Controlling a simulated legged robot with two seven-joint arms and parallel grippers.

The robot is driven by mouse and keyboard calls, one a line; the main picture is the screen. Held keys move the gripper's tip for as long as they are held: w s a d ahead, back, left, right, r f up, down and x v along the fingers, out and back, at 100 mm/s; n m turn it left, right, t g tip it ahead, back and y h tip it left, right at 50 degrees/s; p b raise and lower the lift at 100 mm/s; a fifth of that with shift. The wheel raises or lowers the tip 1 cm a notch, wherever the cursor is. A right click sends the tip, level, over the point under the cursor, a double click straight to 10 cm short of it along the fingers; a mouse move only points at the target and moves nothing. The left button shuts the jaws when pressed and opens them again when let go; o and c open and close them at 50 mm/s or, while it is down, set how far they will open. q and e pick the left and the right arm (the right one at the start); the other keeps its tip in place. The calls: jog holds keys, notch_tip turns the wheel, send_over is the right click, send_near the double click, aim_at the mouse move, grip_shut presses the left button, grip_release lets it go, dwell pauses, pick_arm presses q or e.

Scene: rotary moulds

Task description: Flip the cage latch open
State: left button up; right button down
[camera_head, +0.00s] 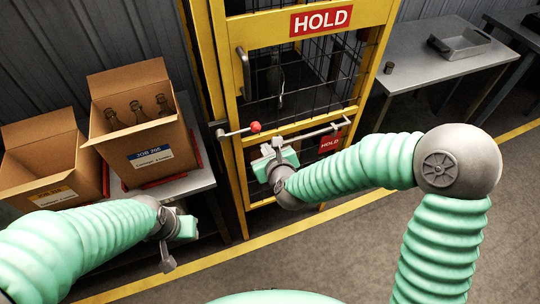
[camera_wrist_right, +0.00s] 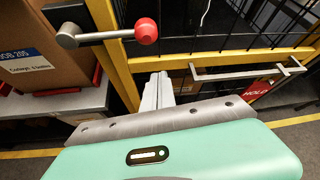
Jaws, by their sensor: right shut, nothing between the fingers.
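The cage latch is a grey metal lever (camera_head: 237,131) with a red ball knob (camera_head: 255,127), on the left post of the yellow cage door. In the right wrist view the lever (camera_wrist_right: 100,36) lies nearly level and its red knob (camera_wrist_right: 146,30) points right. My right gripper (camera_head: 270,148) is shut and empty, just below and slightly right of the knob in the head view. In the wrist view its fingertips (camera_wrist_right: 158,82) show below the knob, apparently apart from it. My left gripper (camera_head: 178,240) hangs low at the left, its fingers mostly hidden.
The yellow cage door (camera_head: 300,125) has black mesh, a red HOLD sign (camera_head: 321,20), a vertical handle (camera_head: 244,73) and a grey horizontal bar (camera_head: 315,130). A grey table (camera_head: 440,65) stands at right.

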aim_at(239, 131)
jog(key=w+r, duration=0.1)
jog(key=w+a+r+p, duration=0.1)
jog(key=shift+w+a+r, duration=0.2)
jog(key=shift+a+r, duration=0.1)
jog(key=shift+r, duration=0.1)
jog(key=shift+r, duration=0.1)
